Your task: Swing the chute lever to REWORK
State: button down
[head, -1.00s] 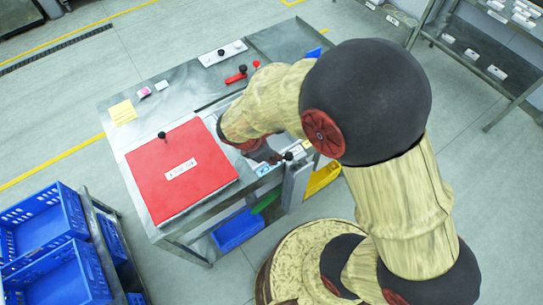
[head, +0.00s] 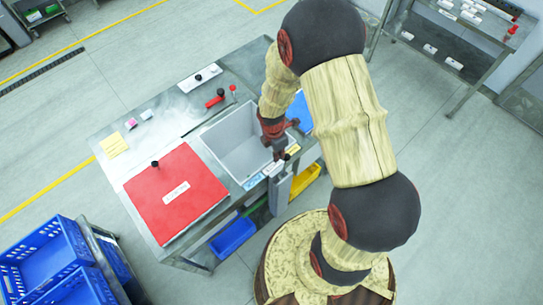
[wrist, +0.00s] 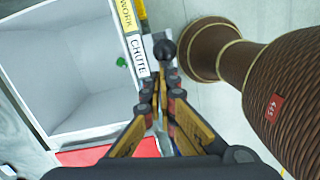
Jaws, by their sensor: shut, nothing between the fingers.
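The chute lever's round black knob (wrist: 165,50) shows in the wrist view just beyond my fingertips, beside the white CHUTE label (wrist: 137,55) and near the yellow REWORK label (wrist: 126,14). My gripper (wrist: 160,88) is shut and empty, with its tips close to the knob; I cannot tell whether they touch. In the head view my gripper (head: 280,156) points down at the front rim of the grey drum bin and largely hides the lever. The yellow label (head: 293,149) lies to its right, and a blue label (head: 252,183) to its left.
The open grey bin (head: 228,133) lies behind the labels. A red-handled lever (head: 215,98) lies at the back. Blue (head: 233,236) and yellow (head: 305,181) bins stand below. Blue crates (head: 40,250) stand left.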

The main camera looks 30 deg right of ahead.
jog(key=w+d+f+p, duration=0.1)
jog(key=w+d, duration=0.1)
jog(key=d, duration=0.6)
jog(key=shift+w+d+f, duration=0.15)
jog(key=shift+d+f, duration=0.1)
jog(key=shift+d, duration=0.05)
notch_tip(320, 180, up, 12)
jog(key=w+d, duration=0.1)
jog(key=shift+w+f+p, duration=0.25)
jog(key=shift+w+p, duration=0.1)
dwell(0.4)
jog(key=shift+d, duration=0.1)
dwell(0.3)
